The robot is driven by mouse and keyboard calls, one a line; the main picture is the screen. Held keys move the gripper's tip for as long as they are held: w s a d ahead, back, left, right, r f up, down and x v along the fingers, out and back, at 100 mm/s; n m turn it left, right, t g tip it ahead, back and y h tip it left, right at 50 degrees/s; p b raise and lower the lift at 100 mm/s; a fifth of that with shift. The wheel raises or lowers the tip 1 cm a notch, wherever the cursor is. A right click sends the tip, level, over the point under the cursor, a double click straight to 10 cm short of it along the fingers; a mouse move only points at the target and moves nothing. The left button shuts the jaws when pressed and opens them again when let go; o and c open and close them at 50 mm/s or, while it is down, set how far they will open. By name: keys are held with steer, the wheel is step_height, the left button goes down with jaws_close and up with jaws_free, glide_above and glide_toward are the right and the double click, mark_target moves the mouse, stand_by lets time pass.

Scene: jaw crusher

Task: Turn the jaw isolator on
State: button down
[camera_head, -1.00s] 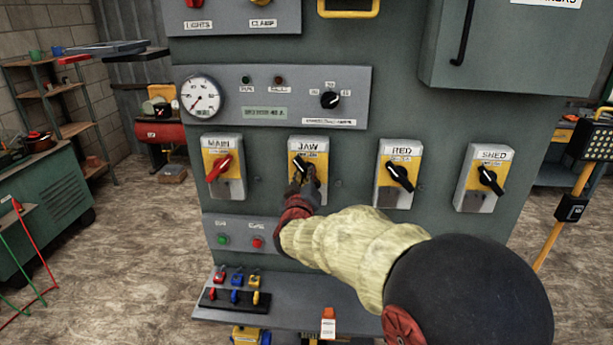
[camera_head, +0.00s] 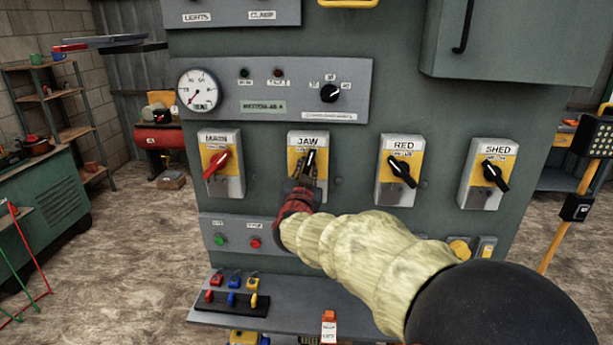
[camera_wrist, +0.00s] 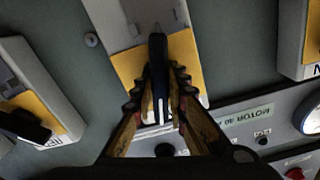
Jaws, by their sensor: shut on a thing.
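The jaw isolator (camera_head: 308,142) is a grey box with a yellow plate, labelled JAW, on the green cabinet front. Its black handle (camera_head: 310,161) now stands nearly upright. My gripper (camera_head: 305,176) reaches it from below in the head view and is shut on the handle. In the wrist view the dark handle (camera_wrist: 158,75) lies between the two fingers of my gripper (camera_wrist: 160,88), over the yellow plate. The fingers hide part of the isolator's lower half in the head view.
The MAIN isolator (camera_head: 219,185) with a red handle stands left of it. The RED (camera_head: 401,192) and SHED (camera_head: 487,195) isolators stand to the right. Below are a button panel (camera_head: 240,232) and a shelf with small coloured padlocks (camera_head: 234,280). A gauge panel (camera_head: 270,95) is above.

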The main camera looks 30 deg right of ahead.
steer(key=m+b, duration=0.3)
steer(key=m, duration=0.2)
steer(key=shift+f, duration=0.15)
steer(key=shift+m, duration=0.4)
steer(key=c, duration=1.8)
jaws_free()
steer(key=shift+o, duration=0.2)
steer(key=v, duration=1.2)
